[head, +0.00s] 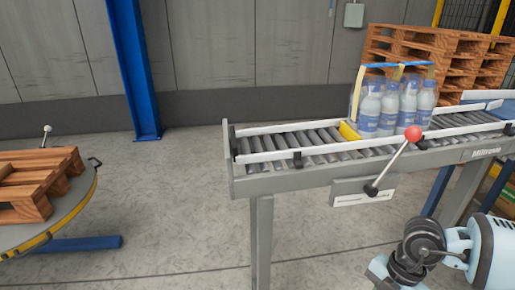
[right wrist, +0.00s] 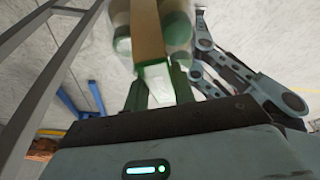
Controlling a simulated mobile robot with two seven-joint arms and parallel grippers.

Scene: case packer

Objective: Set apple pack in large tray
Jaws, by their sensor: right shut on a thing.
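In the right wrist view my right gripper (right wrist: 158,82) is shut on a pack with a brown cardboard band (right wrist: 147,32) and rounded green sides, which looks like the apple pack. The pack extends past the top edge, so only its near end shows. In the head view part of my right arm is at the lower right, but its gripper and the pack are out of frame. My left gripper is in neither view. I cannot make out a large tray in either view.
A roller conveyor (head: 253,187) carries several bottles (head: 369,108) banded together. A red-knobbed lever (head: 395,158) sticks out at its front. Stacked wooden pallets (head: 425,45) stand behind it. A pallet (head: 32,203) lies on a round table at left. The floor between is clear.

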